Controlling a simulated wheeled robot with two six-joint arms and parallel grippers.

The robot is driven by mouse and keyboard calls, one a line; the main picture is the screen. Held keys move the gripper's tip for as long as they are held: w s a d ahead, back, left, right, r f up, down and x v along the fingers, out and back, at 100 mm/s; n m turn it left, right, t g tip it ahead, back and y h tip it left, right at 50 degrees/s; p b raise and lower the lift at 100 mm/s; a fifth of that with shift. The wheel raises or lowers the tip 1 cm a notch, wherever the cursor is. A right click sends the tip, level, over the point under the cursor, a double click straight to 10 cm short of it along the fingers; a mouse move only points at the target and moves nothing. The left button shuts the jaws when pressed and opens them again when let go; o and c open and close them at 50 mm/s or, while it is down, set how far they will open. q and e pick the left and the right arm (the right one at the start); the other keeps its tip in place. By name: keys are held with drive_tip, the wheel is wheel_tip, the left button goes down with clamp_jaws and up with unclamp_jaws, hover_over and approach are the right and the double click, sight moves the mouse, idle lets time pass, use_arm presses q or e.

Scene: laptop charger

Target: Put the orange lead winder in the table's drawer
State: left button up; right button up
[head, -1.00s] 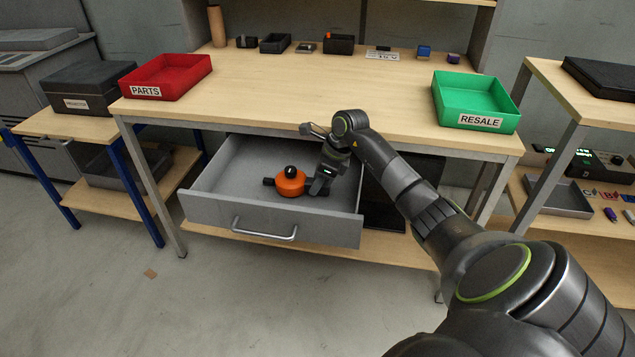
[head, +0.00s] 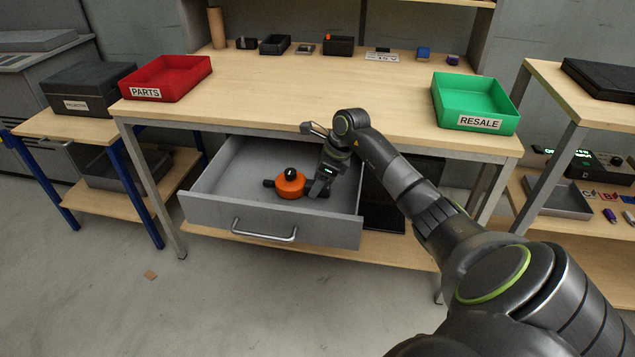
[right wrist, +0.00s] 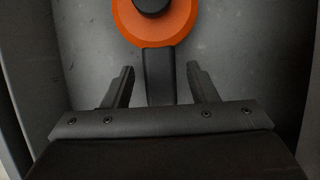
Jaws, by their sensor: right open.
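The orange lead winder (head: 290,186) lies inside the open grey drawer (head: 215,212) of the table. It has a black knob on top and dark stubs at its sides. My right gripper (head: 316,190) is down in the drawer at the winder's right side. In the right wrist view, the winder (right wrist: 178,28) is ahead at the top, and its dark bar reaches back between the two fingers of the gripper (right wrist: 160,85). The fingers stand apart with gaps on both sides of the bar. My left gripper is not in view.
The drawer is pulled out, with its handle (head: 264,232) at the front. On the table (head: 300,90) stand a red PARTS tray (head: 165,88) and a green RESALE tray (head: 478,110). Small boxes line the back. The table's middle is clear.

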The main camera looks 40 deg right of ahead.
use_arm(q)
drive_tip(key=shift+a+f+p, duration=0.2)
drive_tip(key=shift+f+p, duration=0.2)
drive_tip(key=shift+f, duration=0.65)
use_arm(e)
drive_tip(key=v, duration=1.1)
drive_tip(key=shift+r, duration=0.15)
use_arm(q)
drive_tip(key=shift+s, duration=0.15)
